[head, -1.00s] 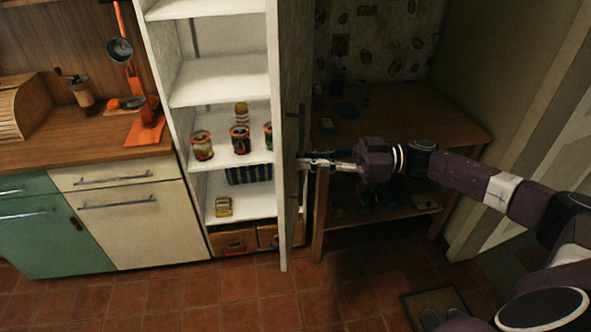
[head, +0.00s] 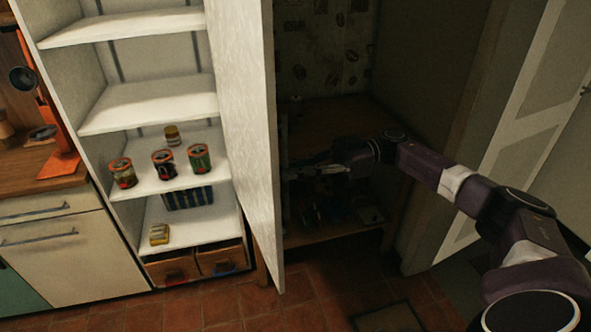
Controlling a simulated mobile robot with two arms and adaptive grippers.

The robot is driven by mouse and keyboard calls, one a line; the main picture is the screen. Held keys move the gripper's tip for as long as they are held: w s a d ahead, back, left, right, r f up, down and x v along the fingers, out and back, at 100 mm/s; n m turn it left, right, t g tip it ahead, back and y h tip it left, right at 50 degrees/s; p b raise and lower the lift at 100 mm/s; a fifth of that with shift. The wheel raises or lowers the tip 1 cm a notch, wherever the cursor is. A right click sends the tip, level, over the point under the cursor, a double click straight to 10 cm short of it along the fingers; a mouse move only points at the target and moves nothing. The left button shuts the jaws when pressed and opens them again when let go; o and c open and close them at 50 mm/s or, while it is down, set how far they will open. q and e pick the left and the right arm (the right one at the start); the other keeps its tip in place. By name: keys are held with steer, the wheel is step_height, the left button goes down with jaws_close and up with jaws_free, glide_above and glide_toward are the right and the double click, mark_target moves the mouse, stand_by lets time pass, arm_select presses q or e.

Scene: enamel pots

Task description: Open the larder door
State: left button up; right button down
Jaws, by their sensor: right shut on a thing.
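The larder door (head: 243,130) stands swung out from the right side of the white larder (head: 95,145). Its pale inner face shows, and the shelves are in plain sight. My right gripper (head: 290,174) is at the outer side of the door, near its free edge. It is shut on the door's handle, which is mostly hidden behind the door and in shadow. My left gripper is not in view.
Several jars (head: 164,164) stand on a larder shelf, with a yellow tin (head: 159,234) and wooden drawers (head: 171,268) below. A dark wooden table (head: 325,128) is behind the door. Tiled floor (head: 240,305) is clear in front. A counter (head: 50,188) is at left.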

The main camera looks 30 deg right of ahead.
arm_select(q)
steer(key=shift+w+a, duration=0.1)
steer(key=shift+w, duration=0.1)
arm_select(e)
steer(key=shift+w+d+r, duration=0.1)
steer(key=shift+w+r, duration=0.05)
steer(key=c, duration=2.2)
jaws_free()
steer(key=shift+w, duration=0.1)
steer(key=shift+o, duration=0.6)
steer(key=shift+w, duration=0.1)
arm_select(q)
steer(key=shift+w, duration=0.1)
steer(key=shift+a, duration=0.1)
arm_select(e)
steer(key=s+d, duration=0.2)
steer(key=d, duration=0.9)
steer(key=shift+s+d, duration=0.25)
steer(key=shift+d, duration=0.05)
